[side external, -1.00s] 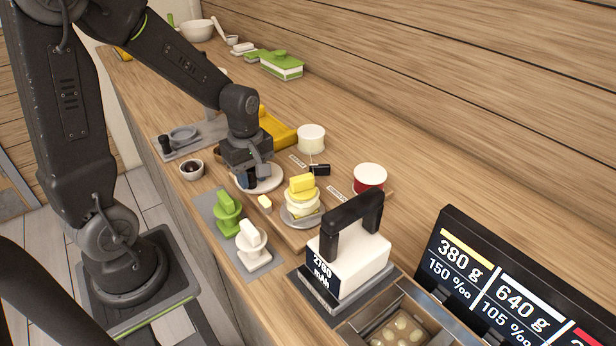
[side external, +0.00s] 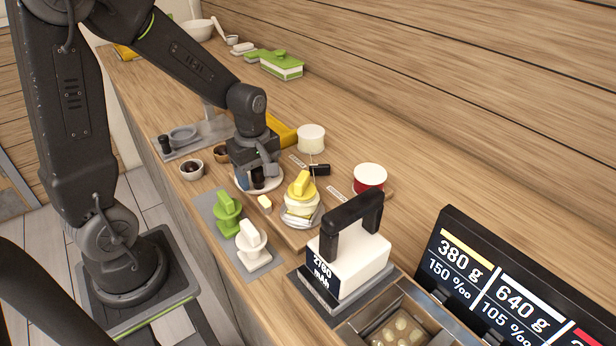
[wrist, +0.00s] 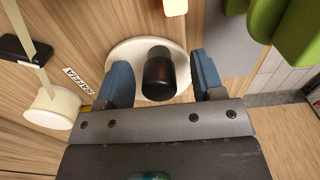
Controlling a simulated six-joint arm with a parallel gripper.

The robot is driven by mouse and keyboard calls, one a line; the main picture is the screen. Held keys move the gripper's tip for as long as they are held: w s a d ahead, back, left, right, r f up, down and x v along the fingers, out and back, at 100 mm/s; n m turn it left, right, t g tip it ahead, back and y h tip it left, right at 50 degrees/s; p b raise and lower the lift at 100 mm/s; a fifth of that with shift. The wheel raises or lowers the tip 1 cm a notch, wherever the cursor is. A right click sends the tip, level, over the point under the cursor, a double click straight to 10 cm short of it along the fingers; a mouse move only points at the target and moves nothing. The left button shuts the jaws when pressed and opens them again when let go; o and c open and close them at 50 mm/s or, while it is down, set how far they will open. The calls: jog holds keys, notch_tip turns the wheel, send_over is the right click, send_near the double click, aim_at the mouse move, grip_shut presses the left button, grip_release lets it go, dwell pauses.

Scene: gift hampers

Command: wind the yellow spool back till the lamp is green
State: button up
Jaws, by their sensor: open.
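A yellow handle (side external: 302,184) sits on a pale yellow, cream-coloured round piece on a grey disc in the side external view; I take this as the yellow spool. Left of it lies a white disc (side external: 275,184) bearing an upright black peg (side external: 258,178). My gripper (side external: 257,177) is over this disc, pointing down. In the wrist view the black peg (wrist: 159,76) stands between the blue fingers of my open gripper (wrist: 162,68), with gaps on both sides. The yellow handle is not in the wrist view. I cannot make out a lamp.
A white spool (side external: 311,138) and a red spool (side external: 370,179) stand behind, with a black block (side external: 319,169) between. Green (side external: 228,212) and white (side external: 251,240) handled pieces stand on a grey mat in front. A black-handled white block (side external: 350,262) and a display (side external: 500,290) are at right.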

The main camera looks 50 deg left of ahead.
jog(key=shift+r, duration=4.5)
jog(key=shift+r, duration=0.1)
notch_tip(320, 180, up, 13)
jog(key=s+d+f+m+t, duration=0.5)
jog(key=s+d+m, duration=0.4)
jog(key=m, duration=0.9)
jog(key=shift+s+d+f+t, duration=0.3)
jog(key=shift+d+f, duration=0.1)
jog(key=shift+f, duration=0.5)
